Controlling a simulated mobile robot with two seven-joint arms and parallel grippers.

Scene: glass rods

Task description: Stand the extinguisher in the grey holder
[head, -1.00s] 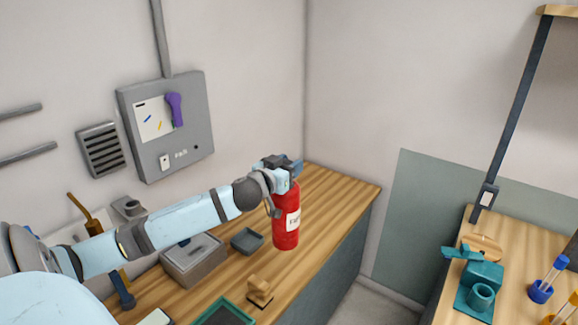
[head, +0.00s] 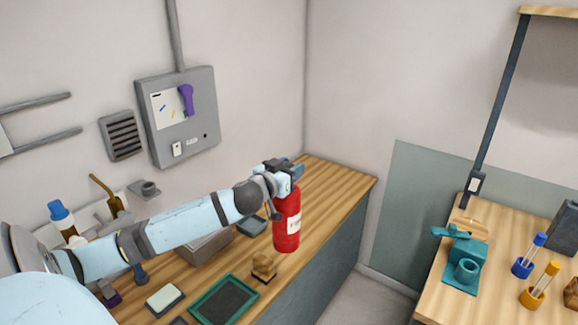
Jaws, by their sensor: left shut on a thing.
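The red extinguisher (head: 287,222), with a white label, hangs upright from my left gripper (head: 283,173), which is shut on its top. Its base shows in front of the wooden counter, near the counter's front edge; I cannot tell whether it touches the wood. Part of the tray's near side is hard to make out. My right gripper is not in view.
A grey box (head: 205,248) stands left of the holder, partly behind my left arm. A wooden block (head: 264,266) and a green-rimmed tray (head: 224,301) lie nearer. The counter's far right end (head: 335,180) is clear. Another bench (head: 505,275) stands at right.

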